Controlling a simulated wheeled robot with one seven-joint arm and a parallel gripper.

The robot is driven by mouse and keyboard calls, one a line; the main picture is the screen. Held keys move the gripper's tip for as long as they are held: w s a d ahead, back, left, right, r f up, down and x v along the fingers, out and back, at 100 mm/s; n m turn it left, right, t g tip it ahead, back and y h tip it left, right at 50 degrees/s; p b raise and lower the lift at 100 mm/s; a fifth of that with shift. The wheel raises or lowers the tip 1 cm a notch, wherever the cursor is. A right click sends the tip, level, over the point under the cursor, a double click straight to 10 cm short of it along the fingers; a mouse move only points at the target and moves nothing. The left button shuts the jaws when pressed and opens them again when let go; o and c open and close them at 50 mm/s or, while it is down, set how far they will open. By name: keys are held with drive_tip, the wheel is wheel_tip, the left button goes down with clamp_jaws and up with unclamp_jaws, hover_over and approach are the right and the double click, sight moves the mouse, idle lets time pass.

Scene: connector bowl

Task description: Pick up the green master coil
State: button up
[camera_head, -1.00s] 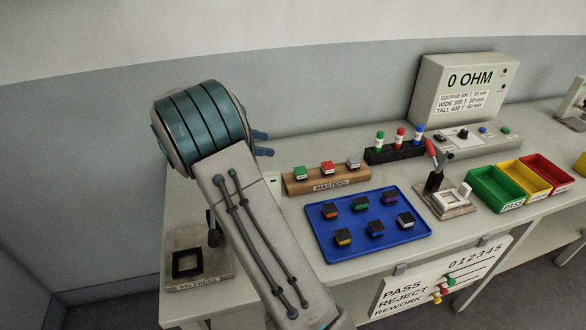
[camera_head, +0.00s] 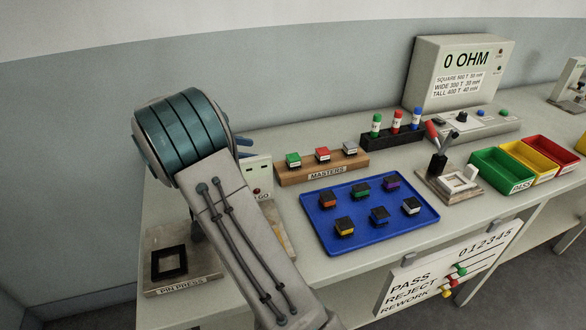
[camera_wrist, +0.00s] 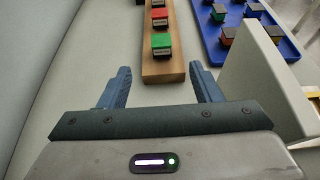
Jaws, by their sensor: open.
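The green master coil (camera_head: 293,160) sits at the left end of the wooden MASTERS block (camera_head: 340,170), beside a red coil (camera_head: 322,154) and a grey one (camera_head: 350,148). In the wrist view the green master coil (camera_wrist: 161,42) is on the near end of the block, ahead of my gripper (camera_wrist: 160,80). My gripper's two blue fingers are spread apart and empty, one on each side of the block's near end in the picture. The coil is beyond the fingertips, not between them.
A blue tray (camera_head: 320,238) with several coils lies in front of the block. A pale upright panel (camera_wrist: 262,85) stands close to the right finger in the wrist view. A dark rack (camera_head: 376,141) with coloured pegs stands right of the block.

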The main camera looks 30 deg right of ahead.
sight(292, 157)
drive_tip(key=x, duration=1.4)
drive_tip(key=shift+a+f, duration=0.15)
drive_tip(key=shift+f, duration=0.1)
drive_tip(key=c, duration=1.1)
